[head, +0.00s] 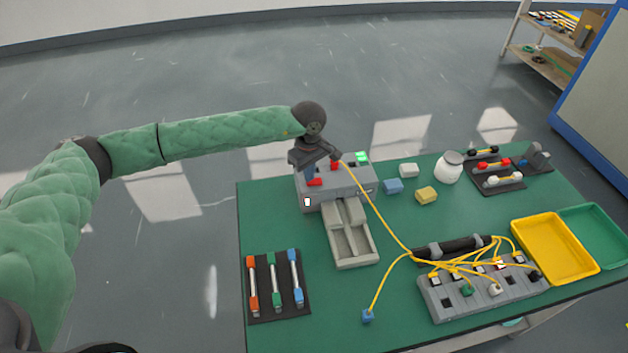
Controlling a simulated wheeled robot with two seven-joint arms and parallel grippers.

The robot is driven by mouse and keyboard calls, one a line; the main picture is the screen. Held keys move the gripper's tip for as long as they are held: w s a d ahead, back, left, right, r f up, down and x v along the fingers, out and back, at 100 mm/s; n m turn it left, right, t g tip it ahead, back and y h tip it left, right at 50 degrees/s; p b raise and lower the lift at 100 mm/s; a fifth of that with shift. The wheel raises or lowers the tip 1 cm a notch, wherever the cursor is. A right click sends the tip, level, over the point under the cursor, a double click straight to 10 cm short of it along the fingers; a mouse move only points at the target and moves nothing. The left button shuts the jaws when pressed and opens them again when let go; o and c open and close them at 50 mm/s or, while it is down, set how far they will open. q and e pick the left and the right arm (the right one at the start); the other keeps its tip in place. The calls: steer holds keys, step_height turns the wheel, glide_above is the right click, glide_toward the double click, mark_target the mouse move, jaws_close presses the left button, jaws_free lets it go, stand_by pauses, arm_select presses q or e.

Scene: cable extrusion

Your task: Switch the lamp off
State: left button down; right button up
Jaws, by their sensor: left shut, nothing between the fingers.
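A grey machine box (345,187) stands at the back left of the green table. A bright green lit patch (357,157) shows on its top at the back right, and I cannot tell whether this is the lamp. Red parts (315,182) sit on its top, and a small white switch-like piece with a red edge (307,201) is on its front left. My left gripper (319,160) is shut and empty, over the back left of the box, and hides part of its top. I cannot tell whether it touches the box. My right gripper is out of view.
A grey tray (366,252) extends in front of the box. Blue (393,186) and yellow (427,195) blocks and a white jar (449,171) stand to the right.

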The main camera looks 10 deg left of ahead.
arm_select(q)
steer(key=shift+f+b, duration=0.4)
steer(key=shift+f, duration=0.1)
steer(key=shift+s+r, duration=0.1)
stand_by(0.3)
steer(key=shift+r, duration=3.45)
